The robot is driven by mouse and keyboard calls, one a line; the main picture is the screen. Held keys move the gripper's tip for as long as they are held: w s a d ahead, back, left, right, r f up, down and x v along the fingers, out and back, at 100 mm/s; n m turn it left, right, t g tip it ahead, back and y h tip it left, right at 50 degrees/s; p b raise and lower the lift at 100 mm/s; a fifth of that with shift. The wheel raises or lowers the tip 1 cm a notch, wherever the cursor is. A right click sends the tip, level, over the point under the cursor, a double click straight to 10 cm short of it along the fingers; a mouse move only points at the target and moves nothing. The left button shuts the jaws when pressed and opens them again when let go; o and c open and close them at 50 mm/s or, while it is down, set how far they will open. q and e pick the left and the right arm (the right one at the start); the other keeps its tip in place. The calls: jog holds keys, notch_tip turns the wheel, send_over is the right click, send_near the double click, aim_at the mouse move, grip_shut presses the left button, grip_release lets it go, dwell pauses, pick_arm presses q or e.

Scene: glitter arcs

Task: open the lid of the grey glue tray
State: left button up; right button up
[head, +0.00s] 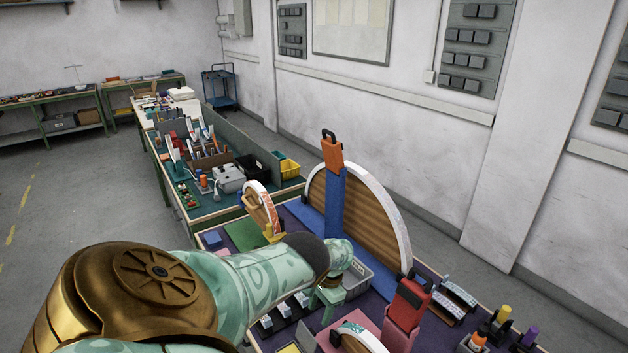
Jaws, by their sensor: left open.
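The grey tray (355,288) stands on the purple table top, right of the middle of the head view. It has a small white label, too small to read. My left arm comes in from the lower left, and its hand covers the tray's left part. My left gripper (327,301) is open at the tray's near left side. I cannot tell whether it touches the tray. The lid cannot be made out clearly, and its state is hard to tell. My right gripper is out of view.
A large white-rimmed wooden arc (402,238) with a blue upright stands behind the tray. A smaller arc (264,207) stands behind my forearm. A red and pink block (405,315) stands right of the tray. Several small grey blocks (283,309) lie nearer.

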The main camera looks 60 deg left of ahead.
pick_arm(q)
jog(key=p+v, duration=0.2)
jog(key=v, duration=0.3)
jog(key=shift+w, duration=0.1)
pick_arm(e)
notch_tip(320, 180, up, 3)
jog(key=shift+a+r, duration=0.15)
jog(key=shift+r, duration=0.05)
